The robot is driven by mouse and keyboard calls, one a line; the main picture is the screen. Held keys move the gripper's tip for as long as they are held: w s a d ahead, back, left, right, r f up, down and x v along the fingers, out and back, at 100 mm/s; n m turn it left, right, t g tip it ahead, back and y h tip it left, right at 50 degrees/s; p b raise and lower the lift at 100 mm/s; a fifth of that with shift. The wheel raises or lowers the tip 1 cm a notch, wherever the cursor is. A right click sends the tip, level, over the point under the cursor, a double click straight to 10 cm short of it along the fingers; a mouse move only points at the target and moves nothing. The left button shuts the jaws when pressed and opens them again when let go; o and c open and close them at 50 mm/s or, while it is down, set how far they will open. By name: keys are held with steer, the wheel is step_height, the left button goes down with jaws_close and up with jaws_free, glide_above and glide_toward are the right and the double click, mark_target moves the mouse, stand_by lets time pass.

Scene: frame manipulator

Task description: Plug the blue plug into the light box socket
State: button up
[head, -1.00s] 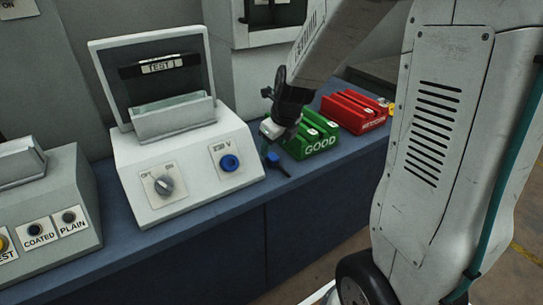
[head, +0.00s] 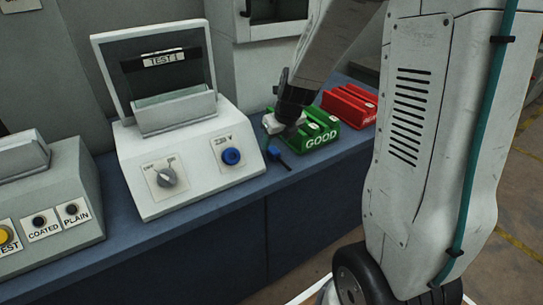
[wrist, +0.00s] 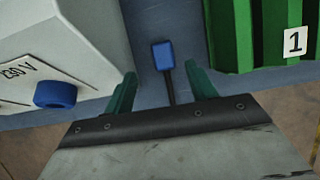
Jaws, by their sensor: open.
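The blue plug (head: 278,154) lies on the blue bench top between the light box and the green GOOD rack. In the wrist view the plug (wrist: 162,55) has its dark cable running down between my fingers. The white light box (head: 188,172) has a blue round socket (head: 231,157) marked 230 V on its sloped front. The socket also shows at the left of the wrist view (wrist: 55,94). My gripper (wrist: 162,82) is open and empty, its green fingers on either side of the cable, with the plug head just past the fingertips. Its height above the bench is unclear.
The green GOOD rack (head: 320,133) stands close to the right of the plug, with a red rack (head: 350,107) beyond it. A grey box (head: 45,208) with COATED and PLAIN buttons is at the left. The bench strip before the light box is clear.

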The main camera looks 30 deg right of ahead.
mark_target(274, 150)
steer(key=shift+d+x, duration=0.15)
steer(key=shift+x, duration=1.15)
steer(key=shift+d+x, duration=0.1)
steer(key=shift+x, duration=1.2)
steer(key=c, duration=1)
